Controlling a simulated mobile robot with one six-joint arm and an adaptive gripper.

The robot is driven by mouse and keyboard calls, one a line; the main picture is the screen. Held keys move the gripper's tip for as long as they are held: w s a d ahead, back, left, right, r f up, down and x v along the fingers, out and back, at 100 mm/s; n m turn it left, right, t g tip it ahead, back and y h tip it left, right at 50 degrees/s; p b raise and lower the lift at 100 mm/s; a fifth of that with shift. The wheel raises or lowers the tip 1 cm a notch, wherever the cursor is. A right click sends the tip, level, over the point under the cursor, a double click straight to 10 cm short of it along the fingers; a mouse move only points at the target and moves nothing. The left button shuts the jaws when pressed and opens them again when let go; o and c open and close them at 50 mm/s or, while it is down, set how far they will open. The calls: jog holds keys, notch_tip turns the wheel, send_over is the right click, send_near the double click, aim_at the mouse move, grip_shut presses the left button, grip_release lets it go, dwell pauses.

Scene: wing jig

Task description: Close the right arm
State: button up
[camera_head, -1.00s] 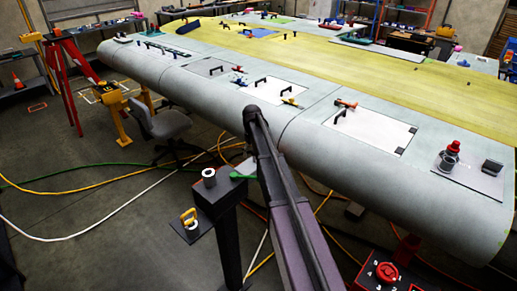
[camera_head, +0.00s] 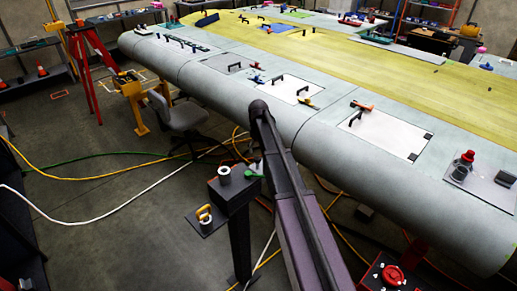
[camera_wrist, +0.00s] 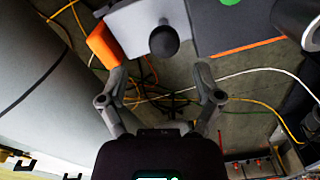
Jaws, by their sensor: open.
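My gripper (camera_wrist: 161,85) is open and empty in the wrist view, its two fingers spread apart. Beyond the fingertips, a grey plate (camera_wrist: 130,22) with a black round knob (camera_wrist: 164,41) shows, with an orange block (camera_wrist: 104,46) at its left side. In the head view, my arm reaches up the middle of the picture and my gripper is hidden. I cannot tell which part is the right arm named in the task. The large pale wing (camera_head: 330,135) lies across the head view, with white panels (camera_head: 390,133) and handles on it.
A dark post (camera_head: 239,230) with a small table holding a white roll stands left of my arm. A grey chair (camera_head: 184,117) and red tripod (camera_head: 86,65) stand farther left. Hoses and cables cross the floor. A red-knobbed control box (camera_head: 392,275) is at lower right.

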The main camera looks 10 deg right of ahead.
jog(key=shift+r+p, duration=4.2)
jog(key=shift+r, duration=0.35)
jog(key=s+a+f+b, duration=0.2)
jog(key=s+f+b, duration=0.6)
jog(key=s, duration=0.2)
jog(key=s+a+f+m+b, duration=0.1)
jog(key=s+a+f+b, duration=0.1)
jog(key=s+f+b, duration=0.6)
jog(key=shift+s+f+m+b, duration=0.3)
jog(key=shift+s+f+b, duration=0.05)
jog(key=shift+s, duration=0.8)
notch_tip(320, 180, up, 16)
jog(key=n+p, duration=0.2)
jog(key=p, duration=1.4)
send_over(257, 157)
jog(key=shift+d+r, duration=0.1)
jog(key=shift+r, duration=0.1)
jog(key=shift+f, duration=0.15)
notch_tip(257, 157, down, 14)
jog(key=b, duration=1.3)
jog(key=shift+r, duration=0.2)
